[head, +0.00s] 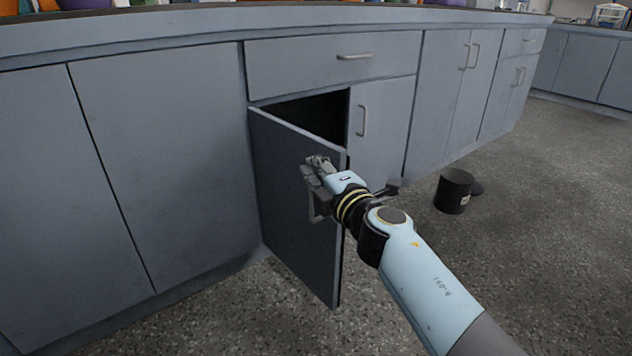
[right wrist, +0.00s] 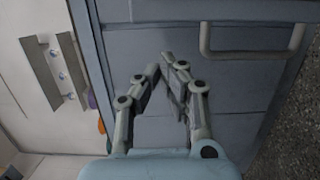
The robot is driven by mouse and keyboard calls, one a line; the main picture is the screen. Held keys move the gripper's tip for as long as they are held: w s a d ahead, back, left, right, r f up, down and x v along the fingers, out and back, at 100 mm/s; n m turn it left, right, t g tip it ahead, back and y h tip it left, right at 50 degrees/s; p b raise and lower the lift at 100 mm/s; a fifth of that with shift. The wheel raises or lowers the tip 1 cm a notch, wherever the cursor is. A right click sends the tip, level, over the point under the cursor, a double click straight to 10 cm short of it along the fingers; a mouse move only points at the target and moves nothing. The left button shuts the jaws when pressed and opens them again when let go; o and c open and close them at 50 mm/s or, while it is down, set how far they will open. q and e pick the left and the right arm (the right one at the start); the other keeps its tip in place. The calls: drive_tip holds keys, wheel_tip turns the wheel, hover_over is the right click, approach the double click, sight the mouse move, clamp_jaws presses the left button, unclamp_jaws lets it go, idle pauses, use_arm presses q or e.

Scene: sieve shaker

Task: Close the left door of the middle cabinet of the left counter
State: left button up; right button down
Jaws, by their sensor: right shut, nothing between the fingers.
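The left door (head: 290,200) of the middle cabinet stands wide open, swung out from its hinge side at the left. A dark gap (head: 318,115) shows behind it under the drawer. The door's handle (head: 313,208) is near its free edge. My right gripper (head: 318,162) is shut and empty, at the outer face of the door near the free edge, just above the handle. In the right wrist view its fingertips (right wrist: 165,66) are together in front of a grey panel with a handle (right wrist: 250,54) beside them. Whether the fingers touch the door cannot be told. My left gripper is not in view.
The right door (head: 380,130) of this cabinet is shut, as is the drawer (head: 330,62) above. A black bin (head: 454,190) stands on the floor at the right. The speckled floor in front is otherwise clear. Colored items sit on the counter top.

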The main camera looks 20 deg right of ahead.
drive_tip(key=shift+w+d, duration=0.2)
drive_tip(key=shift+d, duration=0.3)
drive_tip(key=shift+w+d, duration=0.2)
drive_tip(key=shift+d, duration=0.3)
drive_tip(key=shift+d, duration=0.1)
